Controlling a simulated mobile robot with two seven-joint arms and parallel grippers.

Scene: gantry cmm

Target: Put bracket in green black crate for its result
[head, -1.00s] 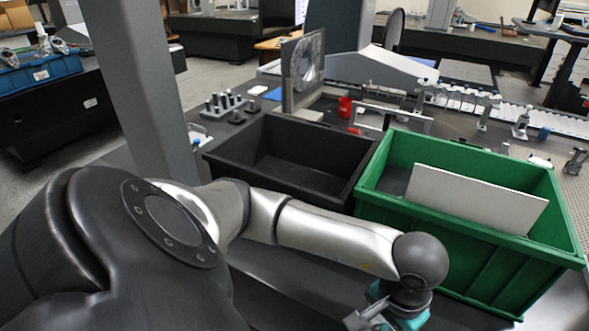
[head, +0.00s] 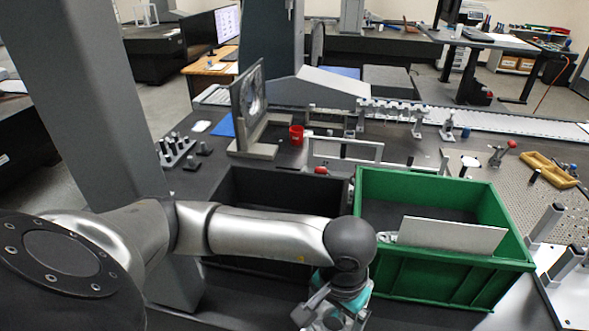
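The green crate (head: 450,285) stands on the right of the bench front, with the black crate (head: 225,205) directly left of it. A flat light grey plate (head: 455,236) leans inside the green crate, its top edge above the front rim. I cannot tell whether it is the bracket. A light grey open frame (head: 343,160) stands behind the crates. My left arm crosses in front of the black crate. My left gripper (head: 318,312) is low, in front of the crates, partly cut off by the bottom edge; its fingertips are unclear. My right gripper is not in view.
A dark upright plate with a round opening (head: 248,100) stands behind the black crate, near a red cup (head: 296,135). A grey column (head: 95,110) rises at left. A perforated plate (head: 500,178) with a yellow tray (head: 550,170) lies at right.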

